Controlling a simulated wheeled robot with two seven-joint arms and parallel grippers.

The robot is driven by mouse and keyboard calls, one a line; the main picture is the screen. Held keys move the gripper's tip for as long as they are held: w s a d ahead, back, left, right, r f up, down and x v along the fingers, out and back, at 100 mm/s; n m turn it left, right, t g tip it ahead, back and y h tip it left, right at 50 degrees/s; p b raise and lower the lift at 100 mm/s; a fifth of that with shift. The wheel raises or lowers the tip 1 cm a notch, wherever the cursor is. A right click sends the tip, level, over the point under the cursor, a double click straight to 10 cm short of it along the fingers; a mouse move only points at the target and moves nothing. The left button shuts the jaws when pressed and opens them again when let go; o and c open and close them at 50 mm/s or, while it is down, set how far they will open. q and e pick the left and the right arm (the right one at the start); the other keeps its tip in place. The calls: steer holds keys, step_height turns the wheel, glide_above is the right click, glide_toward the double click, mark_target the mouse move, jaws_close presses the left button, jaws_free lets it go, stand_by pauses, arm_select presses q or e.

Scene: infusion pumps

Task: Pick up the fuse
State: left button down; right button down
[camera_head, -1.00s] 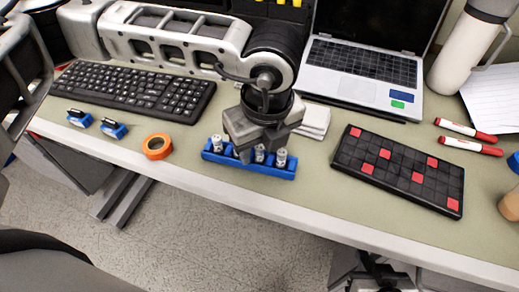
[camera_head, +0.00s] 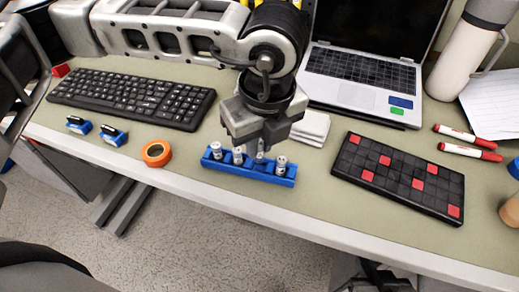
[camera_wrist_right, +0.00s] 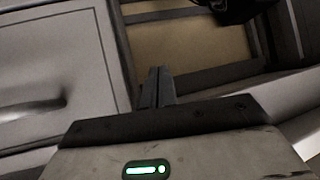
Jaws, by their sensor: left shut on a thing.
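A blue fuse holder (camera_head: 222,165) stands near the front edge of the desk with several small white-and-grey fuses upright in it. My left gripper (camera_head: 260,148) is over the holder, pointing down, and is shut on a fuse (camera_head: 260,156) in the right half of the row. Its lower end is close to the holder; I cannot tell whether it is clear of its slot. Another fuse (camera_head: 281,166) stands just right of the gripper, and two stand to the left. My right gripper (camera_wrist_right: 158,86) shows in the right wrist view, with its fingers together and nothing between them.
A keyboard (camera_head: 130,96), orange tape roll (camera_head: 156,153) and two small blue items (camera_head: 112,136) lie left. A laptop (camera_head: 360,70), a black tray with red squares (camera_head: 400,175) and red-capped markers (camera_head: 470,142) lie right.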

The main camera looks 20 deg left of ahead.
arm_select(q)
steer(key=s+r+b, duration=0.2)
steer(key=s+r, duration=0.8)
steer(key=s, duration=0.4)
steer(key=shift+a, duration=0.25)
